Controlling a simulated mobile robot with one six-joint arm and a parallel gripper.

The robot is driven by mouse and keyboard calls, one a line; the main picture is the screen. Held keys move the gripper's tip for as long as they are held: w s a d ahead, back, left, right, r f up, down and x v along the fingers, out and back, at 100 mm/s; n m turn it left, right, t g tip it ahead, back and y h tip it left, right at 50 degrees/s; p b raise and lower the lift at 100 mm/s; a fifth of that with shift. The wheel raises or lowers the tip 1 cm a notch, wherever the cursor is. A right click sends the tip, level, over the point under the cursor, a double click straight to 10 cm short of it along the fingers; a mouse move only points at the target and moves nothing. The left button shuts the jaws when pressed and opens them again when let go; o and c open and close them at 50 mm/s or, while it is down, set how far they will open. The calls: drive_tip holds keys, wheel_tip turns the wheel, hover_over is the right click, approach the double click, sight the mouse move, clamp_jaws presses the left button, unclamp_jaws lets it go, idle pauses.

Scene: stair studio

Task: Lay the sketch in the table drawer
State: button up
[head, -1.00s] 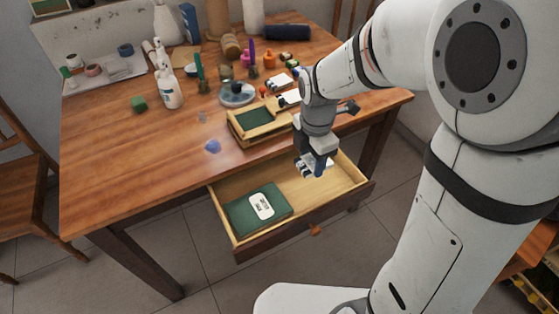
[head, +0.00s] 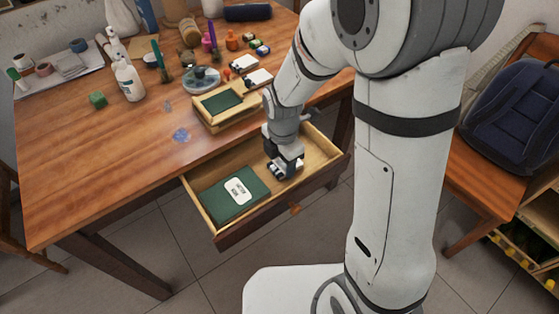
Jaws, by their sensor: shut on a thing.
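The table drawer (head: 205,212) is pulled open at the front of the wooden table. A dark green book with a white label (head: 234,194) lies flat in its left part. My gripper (head: 280,172) points down into the right part of the drawer, to the right of the book and apart from it. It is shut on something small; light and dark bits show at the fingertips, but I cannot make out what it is. I cannot pick out a separate loose sketch. My arm hides some of the table's right side.
A wooden tray with a green inlay (head: 207,115) sits on the table just behind the drawer. A chair with a dark backpack (head: 515,115) stands at right.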

sight(282, 166)
drive_tip(key=shift+f, duration=0.2)
drive_tip(key=o, duration=1)
drive_tip(key=shift+r, duration=0.1)
wheel_tip(282, 166, up, 12)
drive_tip(key=p, duration=0.3)
drive_tip(key=s+d+r+m, duration=0.2)
drive_tip(key=s+d+m, duration=0.1)
drive_tip(key=m, duration=0.5)
drive_tip(key=s+d+r+m+t, duration=0.1)
drive_tip(key=s+d+m, duration=0.3)
drive_tip(key=m, duration=0.4)
drive_tip(key=s+d+r+m, duration=0.2)
drive_tip(key=s+d+m, duration=0.2)
drive_tip(key=m, duration=0.5)
drive_tip(key=shift+s+d+r+t, duration=0.1)
drive_tip(key=shift+d+r+t, duration=0.1)
drive_tip(key=shift+d, duration=0.2)
drive_tip(key=shift+s+d+r+t, duration=0.1)
drive_tip(key=shift+d+t, duration=0.1)
drive_tip(key=shift+d, duration=0.15)
